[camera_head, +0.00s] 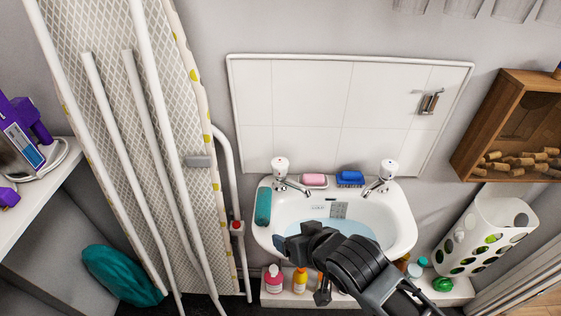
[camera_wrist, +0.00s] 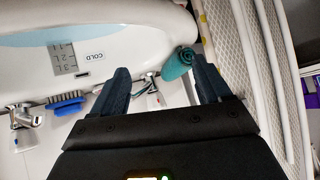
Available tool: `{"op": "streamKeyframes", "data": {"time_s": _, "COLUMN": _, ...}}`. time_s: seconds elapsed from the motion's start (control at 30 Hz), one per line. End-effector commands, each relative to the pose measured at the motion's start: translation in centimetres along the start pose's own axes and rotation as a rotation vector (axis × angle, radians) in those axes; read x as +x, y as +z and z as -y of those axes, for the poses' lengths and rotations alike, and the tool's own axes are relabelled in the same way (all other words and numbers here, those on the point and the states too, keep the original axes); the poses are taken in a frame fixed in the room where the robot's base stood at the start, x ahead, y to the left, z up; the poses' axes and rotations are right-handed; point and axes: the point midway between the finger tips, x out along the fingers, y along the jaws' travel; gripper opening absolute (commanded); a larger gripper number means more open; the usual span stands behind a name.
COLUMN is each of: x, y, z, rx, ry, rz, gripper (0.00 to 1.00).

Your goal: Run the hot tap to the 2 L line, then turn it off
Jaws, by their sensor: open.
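The white basin (camera_head: 402,228) holds pale blue water (camera_head: 372,226). A left tap (camera_head: 281,168) and a right tap (camera_head: 388,171) stand on its back rim. In the wrist view, a plate reading COLD (camera_wrist: 92,57) sits beside the grey litre scale (camera_wrist: 65,58), on the side toward the left tap (camera_wrist: 150,97). The water edge appears near the scale's 1 L end. No stream is visible. My gripper (camera_head: 290,241) is open and empty over the basin's left front, apart from the taps. The left tap shows between its fingers (camera_wrist: 160,66). The right tap (camera_wrist: 25,118) is off to one side.
A pink soap (camera_head: 314,180), a blue brush (camera_head: 350,178) and a teal cloth (camera_head: 263,206) lie on the basin rim. Bottles (camera_head: 274,279) stand on a ledge below. An ironing board (camera_head: 180,130) leans at left; a wooden cork box (camera_head: 500,125) hangs at right.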

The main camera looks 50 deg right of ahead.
Motion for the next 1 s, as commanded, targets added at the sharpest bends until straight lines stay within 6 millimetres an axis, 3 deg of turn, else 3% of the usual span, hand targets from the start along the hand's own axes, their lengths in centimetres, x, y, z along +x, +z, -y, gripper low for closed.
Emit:
{"op": "streamKeyframes", "data": {"time_s": 0.03, "x": 1.5, "y": -1.9, "z": 0.0, "rx": 0.039, "ry": 0.029, "rz": 0.014, "gripper": 0.77}}
{"op": "streamKeyframes", "data": {"time_s": 0.1, "x": 3.0, "y": -3.8, "z": -0.3, "rx": 0.097, "ry": 0.075, "rz": 0.049, "gripper": 0.77}}
{"op": "streamKeyframes", "data": {"time_s": 0.23, "x": 5.0, "y": -7.4, "z": -0.8, "rx": 0.201, "ry": 0.151, "rz": 0.109, "gripper": 0.77}}
{"op": "streamKeyframes", "data": {"time_s": 0.4, "x": 6.3, "y": -11.9, "z": -1.3, "rx": 0.325, "ry": 0.238, "rz": 0.172, "gripper": 0.77}}
{"op": "streamKeyframes", "data": {"time_s": 0.6, "x": 6.4, "y": -17.1, "z": -1.8, "rx": 0.464, "ry": 0.327, "rz": 0.238, "gripper": 0.77}}
{"op": "streamKeyframes", "data": {"time_s": 0.8, "x": 6.0, "y": -19.5, "z": -2.0, "rx": 0.539, "ry": 0.375, "rz": 0.279, "gripper": 0.77}}
{"op": "streamKeyframes", "data": {"time_s": 1.0, "x": 7.3, "y": -19.2, "z": -2.5, "rx": 0.550, "ry": 0.385, "rz": 0.288, "gripper": 0.77}}
